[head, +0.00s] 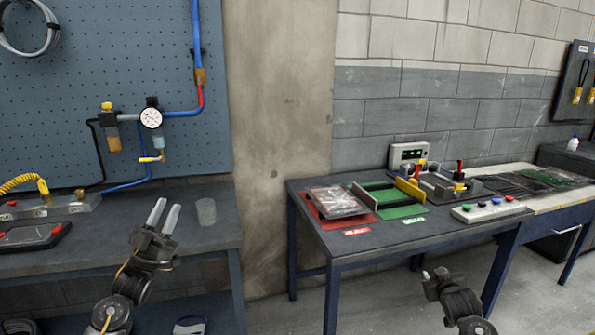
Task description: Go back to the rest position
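My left gripper (168,208) is in front of the left workbench, with its two pale fingers pointing up. A gap shows between the fingers and nothing is held in it. My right gripper (435,274) is low at the lower right, in front of the right table and over the floor. Its fingers are small and foreshortened, so I cannot tell how far apart they are. No object shows in it.
A clear cup (206,211) stands on the left workbench (215,238), just right of my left gripper. The right table (385,236) carries a red mat (318,213), a green mat (411,211) and a button box (489,210). Floor (375,305) shows between the benches.

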